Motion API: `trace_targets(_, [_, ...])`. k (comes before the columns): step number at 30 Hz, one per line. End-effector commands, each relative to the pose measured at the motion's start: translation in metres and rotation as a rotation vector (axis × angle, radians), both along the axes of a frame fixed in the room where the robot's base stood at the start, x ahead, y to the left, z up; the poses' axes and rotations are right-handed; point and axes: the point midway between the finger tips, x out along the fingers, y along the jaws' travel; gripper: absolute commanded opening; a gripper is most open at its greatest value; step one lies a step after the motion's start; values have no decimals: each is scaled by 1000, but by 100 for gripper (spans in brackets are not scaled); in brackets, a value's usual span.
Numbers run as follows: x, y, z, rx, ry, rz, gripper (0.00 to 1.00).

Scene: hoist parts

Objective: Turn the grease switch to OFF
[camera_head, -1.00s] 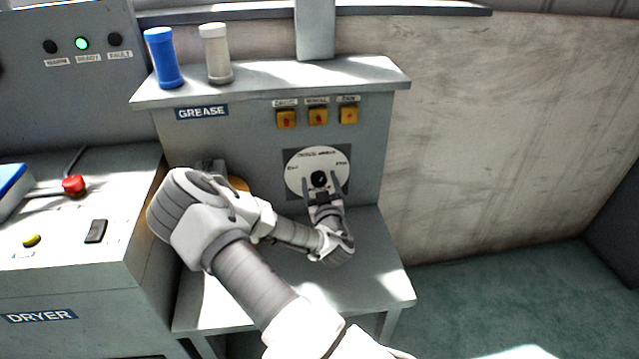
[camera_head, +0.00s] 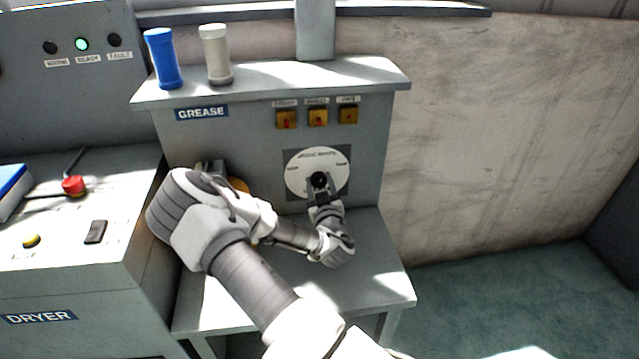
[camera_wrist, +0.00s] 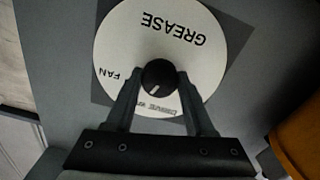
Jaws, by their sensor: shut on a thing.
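The grease switch is a black round knob (camera_head: 319,180) on a white dial plate (camera_head: 303,166), set in a dark square on the grey front panel. In the wrist view the knob (camera_wrist: 158,77) has a pale pointer line and sits between the two fingertips of my gripper (camera_wrist: 160,84). My gripper (camera_head: 321,187) is shut on the knob, reaching in from below. The wrist view shows the dial plate (camera_wrist: 130,40) upside down, with GREASE and FAN readable. Lettering between the fingers is partly covered, and I see no OFF mark clearly.
Several small yellow switches (camera_head: 318,117) sit above the dial. A blue canister (camera_head: 163,58) and a pale canister (camera_head: 216,54) stand on the shelf. Open floor (camera_head: 520,290) lies at right.

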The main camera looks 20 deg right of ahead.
Motion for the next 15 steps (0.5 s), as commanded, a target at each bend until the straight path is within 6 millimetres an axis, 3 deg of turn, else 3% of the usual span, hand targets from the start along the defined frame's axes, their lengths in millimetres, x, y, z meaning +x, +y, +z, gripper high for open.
trace_targets(15, [0,1,-1,-378,108,1,0])
